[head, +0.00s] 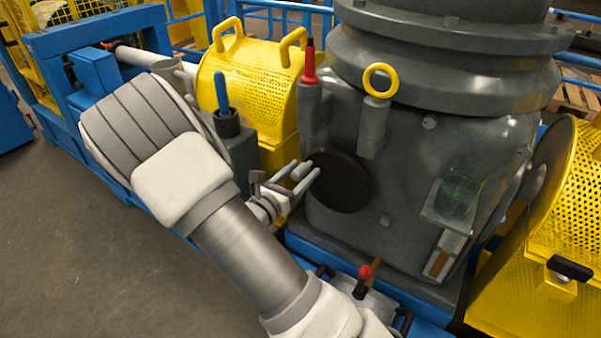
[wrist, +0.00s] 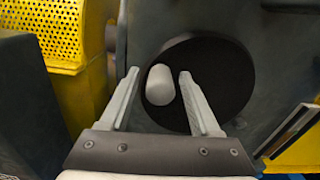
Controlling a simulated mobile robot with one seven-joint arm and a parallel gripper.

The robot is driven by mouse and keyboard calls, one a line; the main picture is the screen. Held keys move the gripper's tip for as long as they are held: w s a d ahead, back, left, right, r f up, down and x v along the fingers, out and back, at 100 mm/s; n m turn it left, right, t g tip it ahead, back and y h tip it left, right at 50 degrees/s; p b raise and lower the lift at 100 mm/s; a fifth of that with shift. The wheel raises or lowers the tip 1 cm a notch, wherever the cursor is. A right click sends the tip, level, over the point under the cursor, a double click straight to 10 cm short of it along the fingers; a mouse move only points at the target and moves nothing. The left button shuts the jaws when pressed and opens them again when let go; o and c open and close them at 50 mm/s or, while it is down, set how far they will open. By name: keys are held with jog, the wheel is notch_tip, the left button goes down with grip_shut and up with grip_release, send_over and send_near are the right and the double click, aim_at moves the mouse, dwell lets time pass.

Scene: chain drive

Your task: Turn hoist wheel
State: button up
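The hoist wheel is a dark round disc (head: 340,182) on the front of the grey machine housing. It also fills the middle of the wrist view (wrist: 228,70). A pale, rounded handle knob (wrist: 160,86) sticks out from the left part of its face. My gripper (head: 300,178) is open at the wheel's left side. In the wrist view its two fingers stand on either side of the knob, with a visible gap at each side. I cannot tell how deep the knob reaches between the fingers. The knob is hard to make out from the fingers in the head view.
A blue-handled lever (head: 222,95) and a red-handled lever (head: 310,65) stand at the left. A yellow ring (head: 380,80) sits above the wheel. A red-knobbed lever (head: 364,272) is below. Yellow perforated guards (head: 245,90) flank the housing. Bare floor (head: 90,240) lies at left.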

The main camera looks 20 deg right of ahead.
grip_shut()
dwell(1.2)
